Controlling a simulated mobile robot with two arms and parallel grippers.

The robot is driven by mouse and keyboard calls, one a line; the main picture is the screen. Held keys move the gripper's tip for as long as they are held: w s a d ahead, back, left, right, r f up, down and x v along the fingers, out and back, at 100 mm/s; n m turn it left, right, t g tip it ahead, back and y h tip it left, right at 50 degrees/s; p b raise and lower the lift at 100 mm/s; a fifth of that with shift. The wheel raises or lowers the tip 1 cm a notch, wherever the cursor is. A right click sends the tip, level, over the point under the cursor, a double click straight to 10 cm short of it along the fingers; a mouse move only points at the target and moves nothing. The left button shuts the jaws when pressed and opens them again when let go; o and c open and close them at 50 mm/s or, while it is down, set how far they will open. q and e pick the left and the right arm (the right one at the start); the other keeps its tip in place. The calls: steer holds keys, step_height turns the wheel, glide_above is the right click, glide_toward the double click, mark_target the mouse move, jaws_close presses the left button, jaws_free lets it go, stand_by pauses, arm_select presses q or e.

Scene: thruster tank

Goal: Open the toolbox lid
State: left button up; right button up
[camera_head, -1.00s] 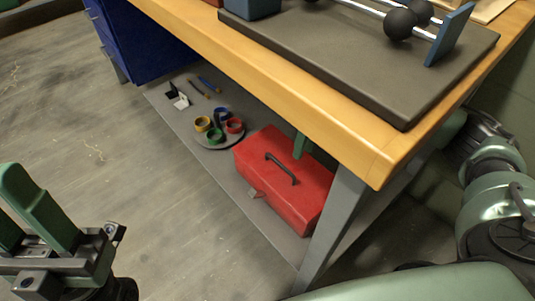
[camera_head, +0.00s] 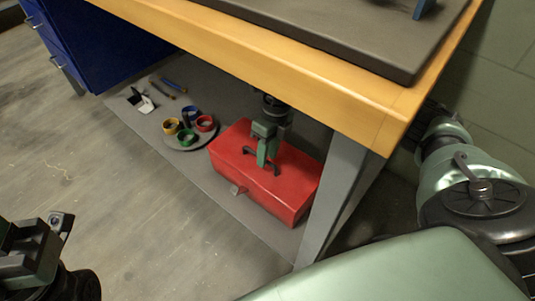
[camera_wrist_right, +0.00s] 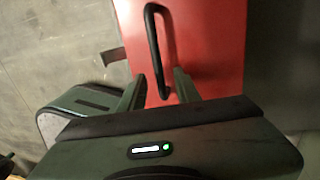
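The red toolbox (camera_head: 288,193) stands on the low shelf under the workbench, its lid closed. A dark handle (camera_head: 279,169) is on the lid, and a small latch (camera_head: 237,189) is on its front side. My right gripper (camera_head: 264,160) reaches down from behind over the lid at the handle. In the right wrist view its fingers are apart, with one end of the handle (camera_wrist_right: 152,42) between them; I cannot tell whether they touch it. My left gripper (camera_head: 32,250) is at the lower left, away from the toolbox, partly cut off, its fingertips not clear.
The wooden workbench top (camera_head: 300,80) overhangs the shelf, and its grey leg (camera_head: 335,195) stands right of the toolbox. A round tray (camera_head: 196,145) with several coloured rings lies left of it. A blue drawer cabinet (camera_head: 120,50) is at the back left. The floor in front is clear.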

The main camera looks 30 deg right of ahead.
jaws_close()
steer(key=shift+r, duration=0.1)
stand_by(1.2)
